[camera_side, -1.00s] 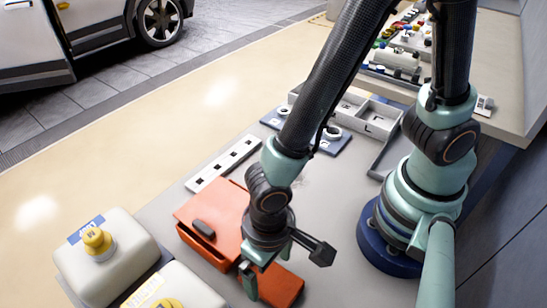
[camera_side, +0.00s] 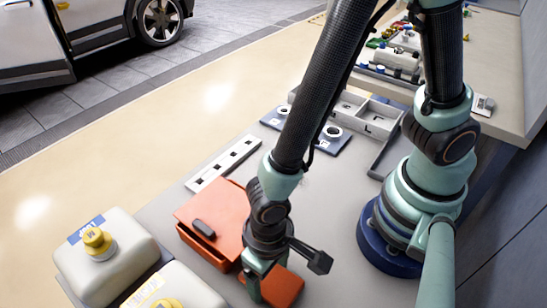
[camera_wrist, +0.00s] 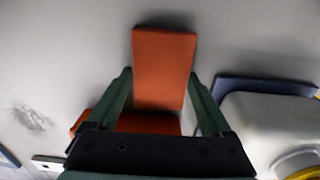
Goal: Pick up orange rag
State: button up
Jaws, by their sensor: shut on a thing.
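The orange rag (camera_side: 285,288) is a flat folded piece on the grey table at the bottom of the side view, just right of the orange box. In the wrist view the rag (camera_wrist: 164,62) stands out between the two green fingers. My gripper (camera_side: 264,286) is low over the table, with its fingers at the rag's left part. In the wrist view my gripper (camera_wrist: 160,84) is shut on the rag. The far finger's contact is partly hidden in the side view.
An orange box (camera_side: 213,222) with a dark handle stands right beside the gripper. White jugs with yellow caps (camera_side: 108,260) stand at the lower left. A white slotted strip (camera_side: 223,164) and grey trays (camera_side: 366,115) lie farther back. Bare table lies between the rag and my base.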

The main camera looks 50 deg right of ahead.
aim_at(270, 278)
jog(key=shift+r, duration=0.15)
notch_tip(270, 278, up, 20)
dwell(0.7)
jog(key=o, duration=0.8)
jog(key=shift+c, duration=0.2)
jog(key=c, duration=0.6)
jog(key=w+d+f+m, duration=0.2)
jog(key=w+d+f, duration=0.1)
jog(key=w, duration=0.5)
jog(key=shift+d+f+m, duration=0.35)
jog(key=shift+d+m, duration=0.05)
jog(key=shift+d, duration=0.3)
jog(key=w+d+f+m, duration=0.3)
jog(key=w+d+f, duration=0.2)
jog(key=d, duration=0.4)
jog(key=w+d+f+m, duration=0.3)
jog(key=w+d+f, duration=0.15)
jog(key=d, duration=0.45)
jog(key=shift+w+d+f, duration=0.1)
jog(key=shift+w+f, duration=0.05)
jog(key=shift+f, duration=1.15)
jog(key=shift+w+d+f, duration=0.1)
jog(key=shift+f, duration=1.2)
